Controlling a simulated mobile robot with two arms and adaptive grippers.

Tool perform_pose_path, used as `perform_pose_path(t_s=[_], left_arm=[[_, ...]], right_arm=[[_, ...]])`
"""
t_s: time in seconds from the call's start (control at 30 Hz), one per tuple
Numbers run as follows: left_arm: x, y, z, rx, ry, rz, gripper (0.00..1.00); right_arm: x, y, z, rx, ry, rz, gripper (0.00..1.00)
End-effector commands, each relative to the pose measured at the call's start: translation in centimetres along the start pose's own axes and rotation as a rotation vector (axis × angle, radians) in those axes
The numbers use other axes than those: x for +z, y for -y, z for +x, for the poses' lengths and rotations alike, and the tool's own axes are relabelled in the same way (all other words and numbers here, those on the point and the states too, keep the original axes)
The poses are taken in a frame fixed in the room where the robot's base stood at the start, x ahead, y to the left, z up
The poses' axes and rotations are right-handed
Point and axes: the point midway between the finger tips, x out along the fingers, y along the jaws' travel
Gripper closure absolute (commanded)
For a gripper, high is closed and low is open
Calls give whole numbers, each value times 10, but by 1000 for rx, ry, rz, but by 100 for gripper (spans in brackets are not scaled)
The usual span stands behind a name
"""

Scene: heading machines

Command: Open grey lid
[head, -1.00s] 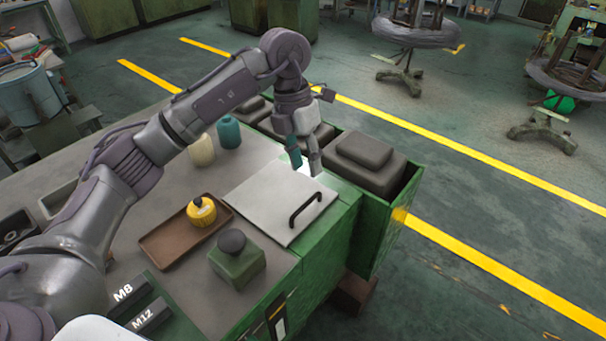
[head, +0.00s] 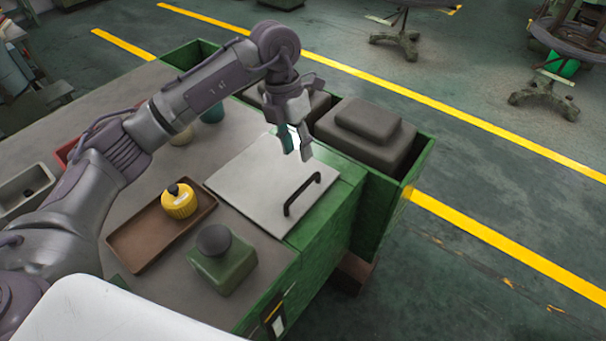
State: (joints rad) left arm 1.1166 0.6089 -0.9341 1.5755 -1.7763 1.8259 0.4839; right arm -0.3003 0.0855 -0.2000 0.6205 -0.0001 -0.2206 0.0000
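The grey lid (head: 250,185) is a flat, light grey square plate lying shut on top of the green machine. A black bar handle (head: 302,194) stands up near its right edge. My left gripper (head: 297,152) points down above the lid's far edge, behind the handle and apart from it. Its two fingers look parted, with a bright gap between them and nothing held. The gripper covers a small part of the lid's far corner. My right gripper is not in view.
A brown tray (head: 130,245) with a yellow knobbed part (head: 179,203) lies left of the lid. A green block with a dark round knob (head: 222,265) stands in front. Green bins holding dark grey blocks (head: 365,140) adjoin the machine's far right side.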

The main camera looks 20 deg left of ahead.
Motion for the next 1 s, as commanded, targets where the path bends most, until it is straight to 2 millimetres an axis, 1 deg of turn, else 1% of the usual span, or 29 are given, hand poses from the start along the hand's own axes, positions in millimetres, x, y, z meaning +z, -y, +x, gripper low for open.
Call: perform_pose_path(t_s=[0.03,0.2,0.3,0.4,0.5,0.63,0.87,0.9,0.97,1.0], left_arm=[[-1,1,10,-1,-5,0,61],[-1,1,46,-2,-5,0,61],[-1,1,64,-2,-3,0,61],[0,1,78,-1,-1,1,61],[0,1,88,-1,-2,0,61],[0,0,94,0,1,1,61],[0,0,95,0,1,1,61],[0,0,94,0,1,1,64],[0,0,94,0,1,1,74],[0,0,94,0,1,1,81]], right_arm=[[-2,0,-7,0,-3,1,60],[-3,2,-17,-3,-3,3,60],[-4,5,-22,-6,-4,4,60],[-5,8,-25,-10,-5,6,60],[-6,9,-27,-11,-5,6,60],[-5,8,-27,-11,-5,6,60],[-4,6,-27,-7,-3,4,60],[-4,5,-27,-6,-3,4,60],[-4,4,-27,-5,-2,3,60],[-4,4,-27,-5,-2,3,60]])
